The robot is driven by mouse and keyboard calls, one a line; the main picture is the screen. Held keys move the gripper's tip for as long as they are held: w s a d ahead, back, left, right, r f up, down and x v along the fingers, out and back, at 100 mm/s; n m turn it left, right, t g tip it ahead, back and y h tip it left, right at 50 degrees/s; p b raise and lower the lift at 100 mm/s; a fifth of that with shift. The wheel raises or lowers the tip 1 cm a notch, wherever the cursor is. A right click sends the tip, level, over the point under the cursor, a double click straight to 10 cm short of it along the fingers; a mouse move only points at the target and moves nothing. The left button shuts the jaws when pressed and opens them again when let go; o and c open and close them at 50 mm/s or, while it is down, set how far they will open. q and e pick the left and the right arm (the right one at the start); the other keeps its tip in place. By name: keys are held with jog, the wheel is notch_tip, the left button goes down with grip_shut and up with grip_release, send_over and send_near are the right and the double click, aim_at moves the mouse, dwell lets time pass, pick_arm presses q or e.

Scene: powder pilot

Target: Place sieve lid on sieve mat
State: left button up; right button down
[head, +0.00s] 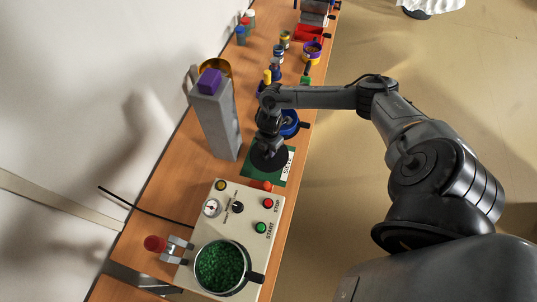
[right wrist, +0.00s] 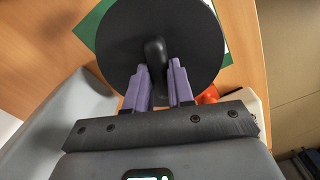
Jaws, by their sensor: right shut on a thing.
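The sieve lid is a black round disc with a black knob; it shows in the head view (head: 266,160) and fills the top of the right wrist view (right wrist: 115,45). My right gripper (head: 269,150) is shut on the knob, with its purple fingers (right wrist: 161,75) on either side of it. The green sieve mat (head: 264,177), with a white label, lies under the lid; its green edge also shows in the right wrist view (right wrist: 89,30). The lid covers much of the mat. I cannot tell whether they touch. My left gripper is not in view.
A beige control panel (head: 226,219) with buttons and a pot of green granules (head: 221,267) stands near the mat. A grey column (head: 217,120) with a purple top stands to the left. A blue container (head: 289,123) and several small jars are beyond, on the wooden table.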

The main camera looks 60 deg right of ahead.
jog(key=shift+w+f, duration=0.15)
jog(key=shift+f, duration=2)
jog(key=shift+f+b, duration=0.15)
jog(key=shift+b, duration=0.15)
jog(key=c, duration=1)
grip_release()
